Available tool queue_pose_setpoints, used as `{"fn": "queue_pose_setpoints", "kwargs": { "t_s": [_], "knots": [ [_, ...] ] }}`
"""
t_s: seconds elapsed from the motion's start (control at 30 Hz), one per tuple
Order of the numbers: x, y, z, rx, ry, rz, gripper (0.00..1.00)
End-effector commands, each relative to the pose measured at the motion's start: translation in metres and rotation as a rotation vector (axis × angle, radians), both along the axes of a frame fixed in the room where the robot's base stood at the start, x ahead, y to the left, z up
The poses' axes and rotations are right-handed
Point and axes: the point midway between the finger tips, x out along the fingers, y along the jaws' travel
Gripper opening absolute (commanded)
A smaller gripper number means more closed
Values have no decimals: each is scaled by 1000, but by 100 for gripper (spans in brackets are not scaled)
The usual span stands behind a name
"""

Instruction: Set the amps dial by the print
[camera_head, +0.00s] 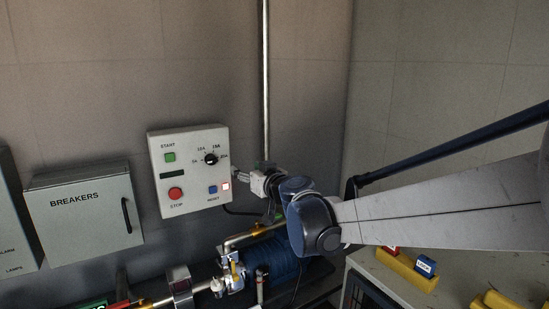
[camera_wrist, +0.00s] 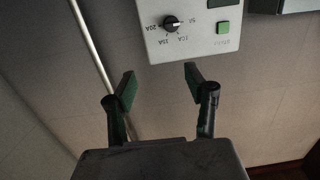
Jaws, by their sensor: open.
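The amps dial (camera_head: 210,159) is a round black knob on the upper right of a pale control box (camera_head: 185,205). Printed marks 5A, 10A, 15A and 20A run around it. The dial also shows upside down in the wrist view (camera_wrist: 170,22), with a small pale mark on its face; I cannot tell for sure which print it points at. My gripper (camera_wrist: 160,80) is open and empty, its two fingers apart and clear of the dial. In the head view my gripper (camera_head: 238,174) is just right of the box.
The box also carries a green START button (camera_head: 170,157), a red STOP button (camera_head: 175,193), a blue RESET button (camera_head: 213,189) and a lit lamp (camera_head: 226,186). A vertical pipe (camera_head: 265,80) runs up the wall. A BREAKERS cabinet (camera_head: 82,215) hangs left; a blue pump motor (camera_head: 285,258) stands below.

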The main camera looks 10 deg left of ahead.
Motion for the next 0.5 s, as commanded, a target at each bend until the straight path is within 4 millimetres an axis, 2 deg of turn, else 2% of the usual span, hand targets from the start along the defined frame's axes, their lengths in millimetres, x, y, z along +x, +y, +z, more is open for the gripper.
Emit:
{"fn": "queue_pose_setpoints", "kwargs": {
  "t_s": [0.03, 0.2, 0.3, 0.5],
  "knots": [
    [6, 19, -5, 12, -12, 3, 49],
    [20, 58, -21, 34, -42, -8, 49],
    [24, 71, -28, 38, -51, -13, 49],
    [30, 81, -32, 41, -55, -17, 49]
  ]
}}
